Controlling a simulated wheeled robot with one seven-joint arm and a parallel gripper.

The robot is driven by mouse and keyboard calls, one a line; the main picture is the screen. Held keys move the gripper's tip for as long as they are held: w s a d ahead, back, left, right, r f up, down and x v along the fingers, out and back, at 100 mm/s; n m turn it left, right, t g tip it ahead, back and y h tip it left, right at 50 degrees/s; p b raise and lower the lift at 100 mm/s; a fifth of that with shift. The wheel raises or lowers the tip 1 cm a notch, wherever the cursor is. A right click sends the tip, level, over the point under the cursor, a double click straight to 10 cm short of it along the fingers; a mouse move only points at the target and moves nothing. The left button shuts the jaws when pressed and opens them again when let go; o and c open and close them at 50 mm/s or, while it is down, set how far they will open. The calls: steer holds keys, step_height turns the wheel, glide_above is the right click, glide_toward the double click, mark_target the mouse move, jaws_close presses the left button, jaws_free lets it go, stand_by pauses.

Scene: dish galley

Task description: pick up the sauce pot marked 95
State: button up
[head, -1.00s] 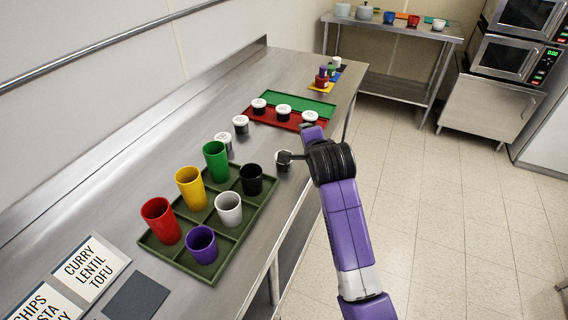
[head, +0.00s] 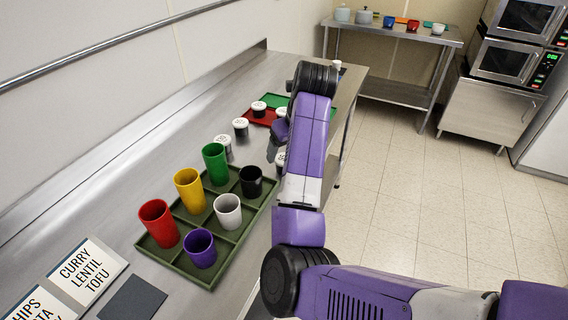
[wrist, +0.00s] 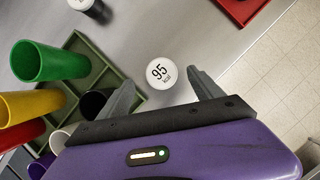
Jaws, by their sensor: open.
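The sauce pot marked 95 (wrist: 163,74) shows its round white lid, reading "95 kcal", in the wrist view. In the head view, a pot with a white lid (head: 281,159) beside my arm, near the counter's front edge, appears to be this one and is partly hidden. My gripper (wrist: 160,80) is open above the pot. Its two grey fingers show on either side of the lid, and nothing is held. Whether the fingertips are down level with the pot I cannot tell. My arm hides most of the gripper in the head view.
A green compartment tray (head: 175,254) with several coloured cups stands left of the pot; the black cup (wrist: 94,103) is close to one finger. Other white-lidded pots (head: 240,127) stand farther back, some by a red tray (head: 258,118). The counter's front edge is close.

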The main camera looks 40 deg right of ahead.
steer(key=shift+p+x, duration=0.4)
steer(key=shift+x, duration=2.2)
steer(key=shift+s+d+f, duration=0.1)
steer(key=shift+s, duration=0.1)
steer(key=c, duration=1.4)
steer(key=shift+c, duration=0.2)
